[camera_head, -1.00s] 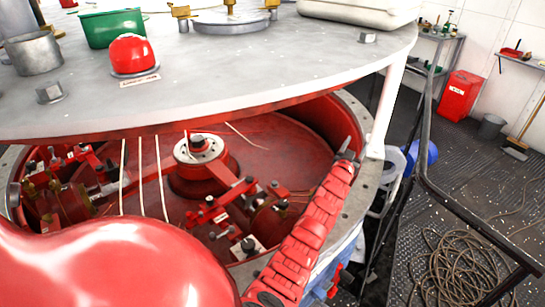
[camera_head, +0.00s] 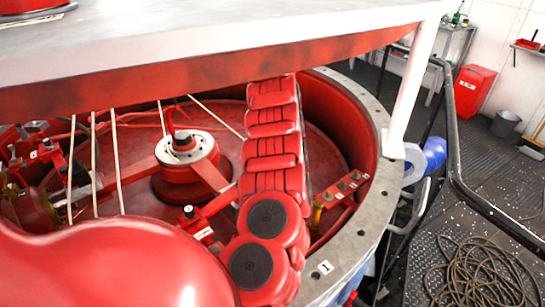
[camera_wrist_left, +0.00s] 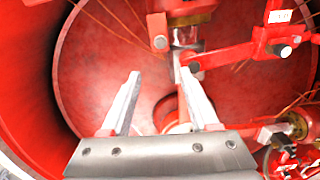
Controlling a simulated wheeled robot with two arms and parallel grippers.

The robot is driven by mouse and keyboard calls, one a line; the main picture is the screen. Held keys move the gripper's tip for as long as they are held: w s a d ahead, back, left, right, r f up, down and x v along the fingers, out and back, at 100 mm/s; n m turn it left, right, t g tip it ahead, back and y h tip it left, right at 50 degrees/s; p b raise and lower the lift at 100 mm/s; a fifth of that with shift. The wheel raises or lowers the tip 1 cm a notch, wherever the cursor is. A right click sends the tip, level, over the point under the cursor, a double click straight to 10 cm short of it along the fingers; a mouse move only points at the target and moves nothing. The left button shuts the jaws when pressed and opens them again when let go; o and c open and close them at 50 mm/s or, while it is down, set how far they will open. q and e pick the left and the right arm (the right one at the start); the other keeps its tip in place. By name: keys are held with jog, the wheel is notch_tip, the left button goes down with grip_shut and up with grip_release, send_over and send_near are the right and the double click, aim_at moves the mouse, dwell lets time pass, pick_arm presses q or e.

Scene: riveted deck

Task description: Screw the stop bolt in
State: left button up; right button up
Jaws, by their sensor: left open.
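In the left wrist view my left gripper (camera_wrist_left: 161,75) is open and empty, its two flat grey fingers pointing into the red drum. Ahead of the fingertips is a red linkage (camera_wrist_left: 235,55) with several grey bolt heads, one (camera_wrist_left: 160,42) beyond the left fingertip and another (camera_wrist_left: 283,50) to the right. I cannot tell which one is the stop bolt. In the head view my red segmented arm reaches into the drum, and its gripper is hidden. A bolt (camera_head: 189,211) on a red lever shows left of the arm. The right gripper is not in view.
A grey plate (camera_head: 200,55) with a red edge overhangs the drum (camera_head: 345,130) and hides its far part. A central hub (camera_head: 187,148) and thin upright rods stand inside. A white post (camera_head: 409,90) rises at the right. Coiled rope (camera_head: 480,275) lies on the deck.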

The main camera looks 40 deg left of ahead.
pick_arm(q)
notch_tip(320, 180, down, 17)
jog(key=b, duration=0.3)
jog(key=shift+s+d+f+b, duration=0.1)
jog(key=shift+s+b, duration=0.05)
jog(key=shift+b, duration=0.2)
grip_shut()
